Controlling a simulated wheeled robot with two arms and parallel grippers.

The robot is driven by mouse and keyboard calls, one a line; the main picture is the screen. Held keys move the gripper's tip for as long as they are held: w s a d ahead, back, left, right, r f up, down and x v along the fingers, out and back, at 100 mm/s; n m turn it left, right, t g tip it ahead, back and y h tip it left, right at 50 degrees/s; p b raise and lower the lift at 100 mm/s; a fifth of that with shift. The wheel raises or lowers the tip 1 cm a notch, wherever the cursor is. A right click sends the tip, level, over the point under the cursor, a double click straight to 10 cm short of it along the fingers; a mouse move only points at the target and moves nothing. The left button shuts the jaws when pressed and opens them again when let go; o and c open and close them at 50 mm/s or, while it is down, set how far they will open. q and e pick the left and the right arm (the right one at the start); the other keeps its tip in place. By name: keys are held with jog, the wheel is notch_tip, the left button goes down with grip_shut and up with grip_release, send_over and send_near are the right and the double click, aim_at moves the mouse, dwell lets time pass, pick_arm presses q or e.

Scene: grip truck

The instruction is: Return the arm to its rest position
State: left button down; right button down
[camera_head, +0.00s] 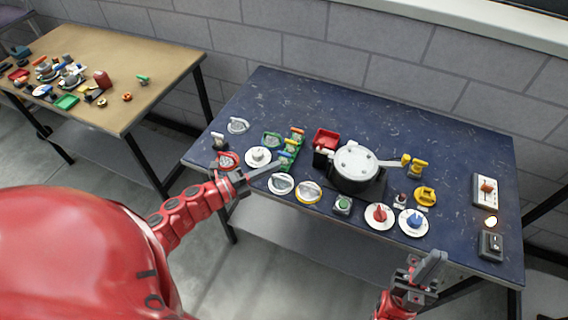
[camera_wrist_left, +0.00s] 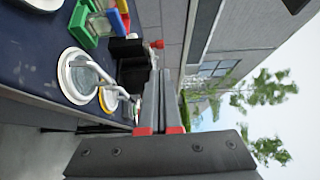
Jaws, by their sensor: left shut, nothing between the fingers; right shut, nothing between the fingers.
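My left gripper (camera_head: 262,174) reaches in from the left on a red arm. Its fingers are shut and empty, and in the head view they overlap the front left edge of the blue table (camera_head: 255,105), near several dials and handles. I cannot tell its exact height. In the left wrist view the two long grey fingers (camera_wrist_left: 168,78) lie together with nothing between them. My right gripper (camera_head: 430,268) is at the table's front edge, lower right, pointing up, shut and empty.
Close to the left fingers are a white dial (camera_head: 258,157), a grey-handled disc (camera_head: 281,184) and a green block with coloured pieces (camera_head: 290,150). A black-and-white round device (camera_head: 356,163) stands mid-table. A second, wooden table (camera_head: 150,55) with small objects is at the left. The blue table's back is clear.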

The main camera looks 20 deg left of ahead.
pick_arm(q)
jog(key=shift+s+a, duration=0.2)
jog(key=shift+s, duration=0.1)
jog(key=shift+d, duration=0.1)
